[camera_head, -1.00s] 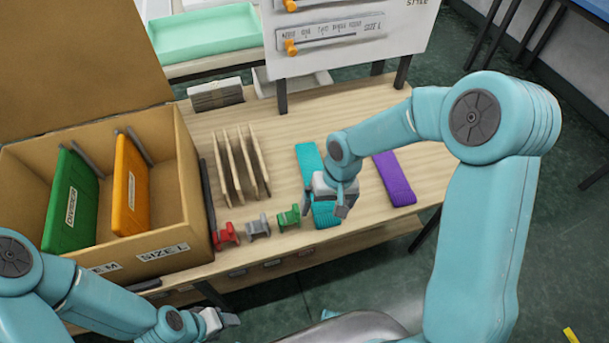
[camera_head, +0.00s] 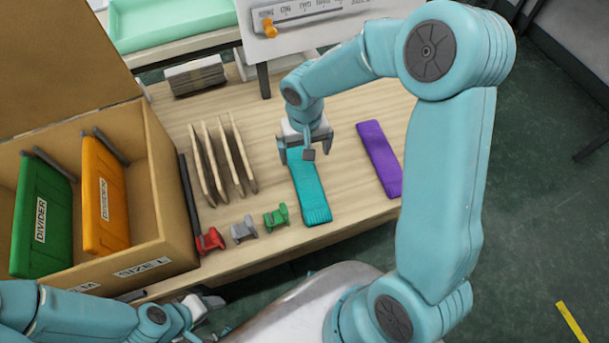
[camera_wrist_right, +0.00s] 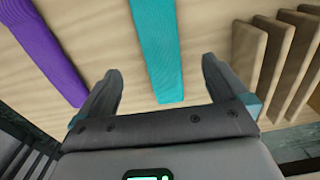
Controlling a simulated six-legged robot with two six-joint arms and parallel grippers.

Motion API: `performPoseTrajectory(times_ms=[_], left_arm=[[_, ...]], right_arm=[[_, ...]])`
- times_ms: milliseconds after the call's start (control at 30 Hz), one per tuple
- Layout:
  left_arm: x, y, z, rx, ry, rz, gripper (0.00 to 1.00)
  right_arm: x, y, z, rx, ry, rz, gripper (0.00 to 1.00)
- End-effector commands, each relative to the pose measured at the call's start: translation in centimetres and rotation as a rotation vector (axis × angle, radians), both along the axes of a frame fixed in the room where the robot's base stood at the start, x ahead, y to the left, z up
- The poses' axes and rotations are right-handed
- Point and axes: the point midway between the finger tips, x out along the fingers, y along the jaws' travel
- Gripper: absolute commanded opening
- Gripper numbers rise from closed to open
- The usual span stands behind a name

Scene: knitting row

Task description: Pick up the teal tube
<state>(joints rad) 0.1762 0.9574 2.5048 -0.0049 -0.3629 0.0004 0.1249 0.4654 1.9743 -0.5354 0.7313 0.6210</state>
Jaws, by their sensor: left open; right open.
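The teal tube (camera_head: 311,196), a flat ribbed knitted strip, lies on the wooden table in the head view. My right gripper (camera_head: 299,158) is open above its far part and partly covers it. In the right wrist view the teal tube (camera_wrist_right: 158,45) runs between the two spread fingers of the right gripper (camera_wrist_right: 160,85), and neither finger appears to touch it. My left gripper (camera_head: 213,300) is open and empty at the lower left, in front of the table edge.
A purple tube (camera_head: 379,160) lies right of the teal one. Upright wooden slats (camera_head: 223,155) and red, grey and green (camera_head: 276,217) small pieces stand to the left. A cardboard box (camera_head: 165,190) with green and orange dividers is further left. Bare table lies between the tubes.

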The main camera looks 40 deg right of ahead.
Motion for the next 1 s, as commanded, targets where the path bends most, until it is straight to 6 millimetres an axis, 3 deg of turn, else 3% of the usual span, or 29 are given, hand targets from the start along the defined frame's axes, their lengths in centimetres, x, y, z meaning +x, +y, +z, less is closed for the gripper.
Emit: performPoseTrajectory(times_ms=[33, 200, 433, 700, 1000], left_arm=[[0.0, 0.0, -0.2, 0.0, 0.0, 0.0, 0.55], [0.0, 0.0, -0.4, 0.0, 0.0, 0.0, 0.55], [0.0, 0.0, -0.4, 0.0, 0.0, 0.0, 0.55], [0.0, 0.0, -0.5, 0.0, 0.0, 0.0, 0.55], [0.0, 0.0, -0.5, 0.0, 0.0, 0.0, 0.55]], right_arm=[[-0.2, 0.0, -1.5, 0.001, 0.005, -0.002, 1.0], [-0.2, -0.1, -4.5, 0.0, 0.003, -0.001, 1.0], [0.0, -0.2, -6.4, 0.002, 0.002, 0.001, 1.0], [0.1, -0.4, -10.4, 0.001, 0.002, 0.003, 1.0], [0.2, -0.4, -10.8, 0.001, -0.001, 0.002, 0.97]])
